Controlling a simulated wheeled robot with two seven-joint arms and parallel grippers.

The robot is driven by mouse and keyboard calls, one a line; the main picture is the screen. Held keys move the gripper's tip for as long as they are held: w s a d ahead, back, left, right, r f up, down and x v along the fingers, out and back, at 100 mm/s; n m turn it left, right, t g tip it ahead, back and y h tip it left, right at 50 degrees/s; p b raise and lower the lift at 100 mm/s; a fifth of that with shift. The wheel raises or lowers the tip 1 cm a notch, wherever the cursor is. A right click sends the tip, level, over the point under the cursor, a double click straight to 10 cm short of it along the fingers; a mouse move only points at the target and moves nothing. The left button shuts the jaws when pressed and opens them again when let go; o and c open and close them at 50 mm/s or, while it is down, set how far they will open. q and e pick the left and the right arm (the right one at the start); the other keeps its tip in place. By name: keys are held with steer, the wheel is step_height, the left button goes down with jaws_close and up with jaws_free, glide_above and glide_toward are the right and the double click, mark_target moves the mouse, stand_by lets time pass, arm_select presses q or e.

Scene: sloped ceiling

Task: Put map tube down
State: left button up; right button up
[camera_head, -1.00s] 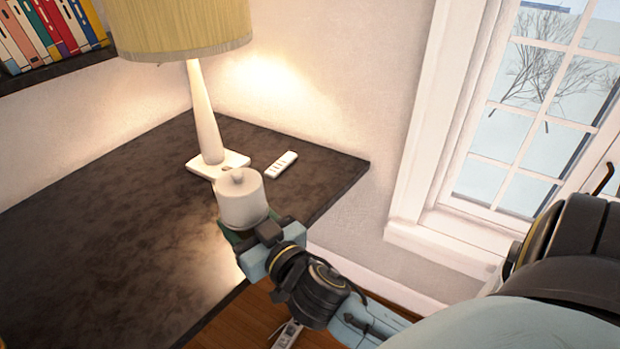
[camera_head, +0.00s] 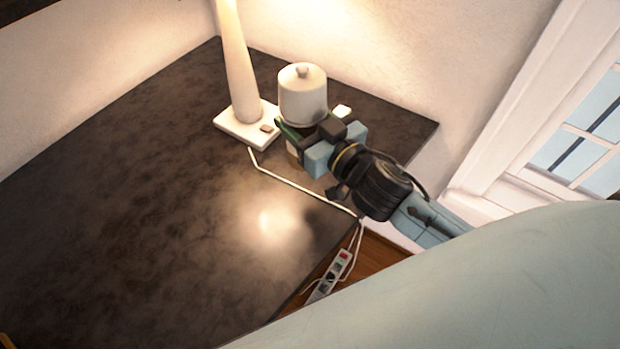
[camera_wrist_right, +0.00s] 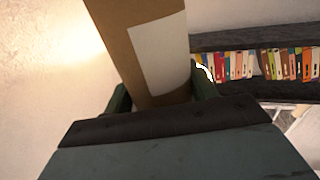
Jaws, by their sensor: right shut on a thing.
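The map tube is a brown cardboard tube with a white label, seen in the right wrist view (camera_wrist_right: 135,50) between the green fingers of my right gripper (camera_wrist_right: 162,95). The tube stands roughly upright over the back right part of the dark desk (camera_head: 120,190), right of the lamp base. Its lower end is mostly hidden by the gripper, and I cannot tell whether it touches the desk. My left gripper is not in view.
A white lamp (camera_head: 240,75) stands close left of the tube. A white cord (camera_head: 300,186) crosses the desk to a power strip (camera_head: 328,275) below the edge. The desk's left and front are clear.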

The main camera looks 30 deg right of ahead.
steer(key=f+n+g+y+b, duration=0.1)
steer(key=y, duration=0.1)
steer(key=d+n+g+y+b, duration=0.1)
steer(key=n+y, duration=0.1)
steer(key=w+f+n+y+b, duration=0.1)
steer(key=y, duration=0.1)
steer(key=shift+d+f+g, duration=0.25)
steer(key=shift+f+g, duration=0.1)
steer(key=shift+g, duration=0.05)
steer(key=shift+d+f+n+g+y, duration=0.1)
steer(key=shift+d+n+g+y, duration=0.3)
steer(key=shift+d+n+y, duration=0.25)
step_height(320, 180, down, 5)
steer(key=shift+d+f+b, duration=0.1)
steer(key=shift+f+b, duration=0.05)
steer(key=shift+b, duration=0.95)
steer(key=shift+f, duration=0.55)
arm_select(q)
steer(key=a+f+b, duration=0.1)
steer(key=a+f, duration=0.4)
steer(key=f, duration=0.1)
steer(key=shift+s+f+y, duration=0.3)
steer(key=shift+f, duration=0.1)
arm_select(e)
step_height(320, 180, down, 3)
steer(key=shift+f, duration=0.15)
steer(key=shift+f, duration=0.1)
